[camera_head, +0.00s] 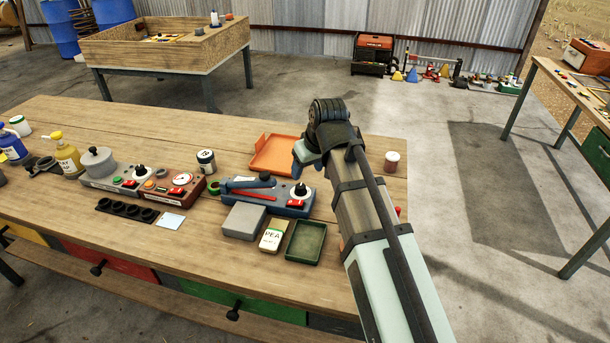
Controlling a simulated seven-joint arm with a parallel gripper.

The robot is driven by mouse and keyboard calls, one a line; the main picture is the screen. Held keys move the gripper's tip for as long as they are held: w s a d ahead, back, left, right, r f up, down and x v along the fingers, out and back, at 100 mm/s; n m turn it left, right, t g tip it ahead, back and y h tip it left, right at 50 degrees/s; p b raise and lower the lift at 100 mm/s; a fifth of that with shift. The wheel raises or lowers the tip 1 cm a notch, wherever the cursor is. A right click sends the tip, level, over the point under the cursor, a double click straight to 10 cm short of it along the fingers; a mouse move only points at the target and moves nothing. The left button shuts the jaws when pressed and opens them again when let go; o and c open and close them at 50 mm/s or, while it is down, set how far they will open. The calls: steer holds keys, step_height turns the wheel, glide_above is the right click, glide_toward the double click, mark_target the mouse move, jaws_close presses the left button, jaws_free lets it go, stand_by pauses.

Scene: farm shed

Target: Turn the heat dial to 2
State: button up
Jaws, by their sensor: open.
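A blue bench device (262,203) with a long lever stands on the wooden table. At its right end is a black dial (299,189) on a white round plate, with a red switch beside it. Its numbers are too small to read, so its setting cannot be told. A similar black dial (139,171) sits on a grey device to the left. I cannot read which dial is marked heat. My gripper (298,172) is open and points down just above the blue device's dial. Whether it touches the dial cannot be told. My wrist hides part of the space behind.
An orange tray (272,155) lies behind the blue device. A grey box (243,221), a seed packet (273,236) and a green tray (306,242) lie in front. A red device with a gauge (181,180) stands left. A small jar (391,161) is right of my arm.

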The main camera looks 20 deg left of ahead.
steer(key=shift+v, duration=2.4)
